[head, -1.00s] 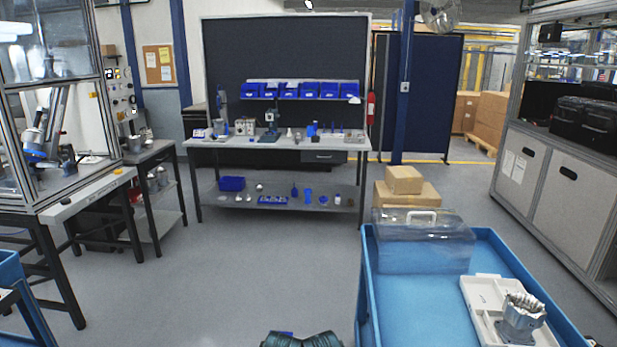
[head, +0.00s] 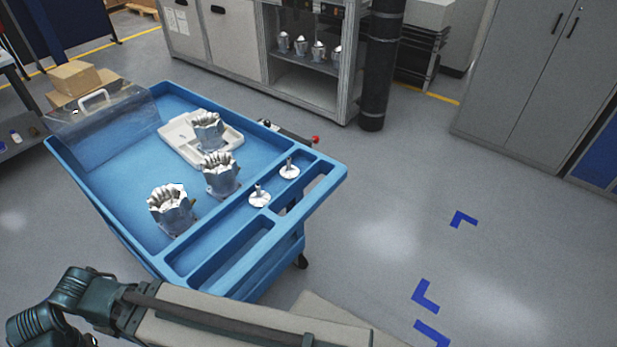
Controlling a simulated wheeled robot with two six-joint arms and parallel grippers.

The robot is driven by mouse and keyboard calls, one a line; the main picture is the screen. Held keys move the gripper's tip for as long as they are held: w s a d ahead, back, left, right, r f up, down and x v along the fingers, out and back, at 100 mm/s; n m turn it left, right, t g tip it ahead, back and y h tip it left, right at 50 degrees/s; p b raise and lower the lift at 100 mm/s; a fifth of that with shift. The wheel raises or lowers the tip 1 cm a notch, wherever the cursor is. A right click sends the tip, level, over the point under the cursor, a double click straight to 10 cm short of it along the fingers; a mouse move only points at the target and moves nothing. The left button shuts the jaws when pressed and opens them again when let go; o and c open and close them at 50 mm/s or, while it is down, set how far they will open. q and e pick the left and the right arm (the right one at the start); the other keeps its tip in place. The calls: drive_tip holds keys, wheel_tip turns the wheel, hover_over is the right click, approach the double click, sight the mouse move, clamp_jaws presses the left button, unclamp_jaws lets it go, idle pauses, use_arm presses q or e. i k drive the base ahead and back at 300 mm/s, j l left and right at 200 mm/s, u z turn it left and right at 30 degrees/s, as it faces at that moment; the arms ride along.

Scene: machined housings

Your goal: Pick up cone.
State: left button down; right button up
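Two small pale metal pieces, each with a round flat base and a narrow upright stem, stand on the near right end of the blue cart (head: 330,172). One piece (head: 260,197) is nearer and the other piece (head: 289,170) is a little farther right. They look the most cone-like, but I cannot tell for sure which thing is the cone. One of my arms crosses the bottom of the view, with its dark joints at the lower left. No gripper fingers show, and nothing touches the pieces.
Ribbed metal housings (head: 172,212) (head: 220,176) stand in the cart, and another housing (head: 208,131) sits on a white tray (head: 178,139). A clear case (head: 110,122) is at the left. A black column (head: 380,70) and grey cabinet (head: 520,75) stand behind.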

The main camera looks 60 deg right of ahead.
sight(288, 172)
drive_tip(key=k+z, duration=0.2)
drive_tip(key=z, duration=1.85)
drive_tip(key=k+j, duration=0.1)
drive_tip(key=j, duration=0.35)
drive_tip(key=k+j+z, duration=0.15)
drive_tip(key=j, duration=0.3)
drive_tip(key=i, duration=0.55)
drive_tip(key=k+l, duration=0.15)
drive_tip(key=l, duration=0.15)
drive_tip(key=k+l+u, duration=0.1)
drive_tip(key=i+l+u, duration=0.15)
drive_tip(key=l, duration=0.85)
drive_tip(key=i, duration=0.1)
